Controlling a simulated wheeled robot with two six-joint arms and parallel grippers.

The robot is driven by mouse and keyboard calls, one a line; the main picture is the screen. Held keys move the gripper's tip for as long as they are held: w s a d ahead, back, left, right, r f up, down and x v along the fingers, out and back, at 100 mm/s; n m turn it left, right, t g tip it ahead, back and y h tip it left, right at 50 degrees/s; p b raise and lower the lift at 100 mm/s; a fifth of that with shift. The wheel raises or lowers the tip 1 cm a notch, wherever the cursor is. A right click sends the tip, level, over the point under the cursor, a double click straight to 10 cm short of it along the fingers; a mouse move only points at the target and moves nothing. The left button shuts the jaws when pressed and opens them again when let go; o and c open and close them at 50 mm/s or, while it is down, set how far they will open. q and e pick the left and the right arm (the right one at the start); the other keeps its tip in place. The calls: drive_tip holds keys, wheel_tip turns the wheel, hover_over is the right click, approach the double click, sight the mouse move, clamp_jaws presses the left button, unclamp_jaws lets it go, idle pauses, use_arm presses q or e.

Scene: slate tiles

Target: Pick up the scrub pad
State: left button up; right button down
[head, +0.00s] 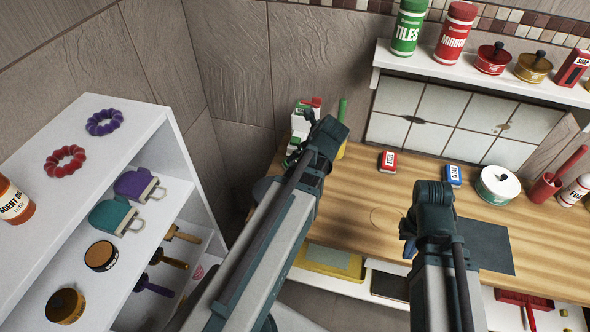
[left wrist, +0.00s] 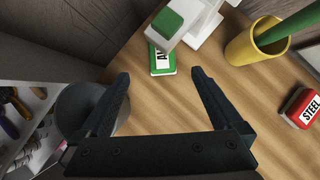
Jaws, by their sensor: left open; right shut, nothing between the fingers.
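Beyond my left gripper (left wrist: 160,75), in the left wrist view, a green-and-white labelled pack (left wrist: 161,62) lies on the wooden counter; it may be the scrub pad, but its lettering is partly hidden. A pale block with a green top (left wrist: 168,24) overlaps it, beside a white stand. The left gripper is open, its fingers apart with nothing between them. In the head view the left gripper (head: 330,133) hides part of this corner. My right gripper (head: 433,192) is shut and empty over the counter's middle.
A yellow cup (left wrist: 246,50) holding a green rod stands right of the packs. A red box (head: 388,161), a blue box (head: 453,175) and a white tin (head: 497,185) stand along the counter's back. A white shelf unit (head: 182,95) is at left. The counter's middle is mostly clear.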

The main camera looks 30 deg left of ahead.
use_arm(q)
drive_tip(key=b+x, duration=0.4)
drive_tip(key=x, duration=0.2)
drive_tip(key=shift+d+f, duration=0.1)
drive_tip(key=shift+f, duration=0.15)
drive_tip(key=shift+w+a+f+b, duration=0.2)
drive_tip(key=shift+a+b, duration=0.1)
drive_tip(key=shift+b, duration=0.15)
drive_tip(key=b+x, duration=0.4)
drive_tip(key=shift+w+d+f, duration=0.1)
drive_tip(key=shift+d+f, duration=0.05)
drive_tip(key=shift+f, duration=0.3)
drive_tip(key=shift+w+f+b, duration=0.1)
drive_tip(key=shift+f+b, duration=0.1)
drive_tip(key=shift+b, duration=0.15)
drive_tip(key=shift+r, duration=0.1)
drive_tip(key=c, duration=1.5)
drive_tip(key=shift+c, duration=0.2)
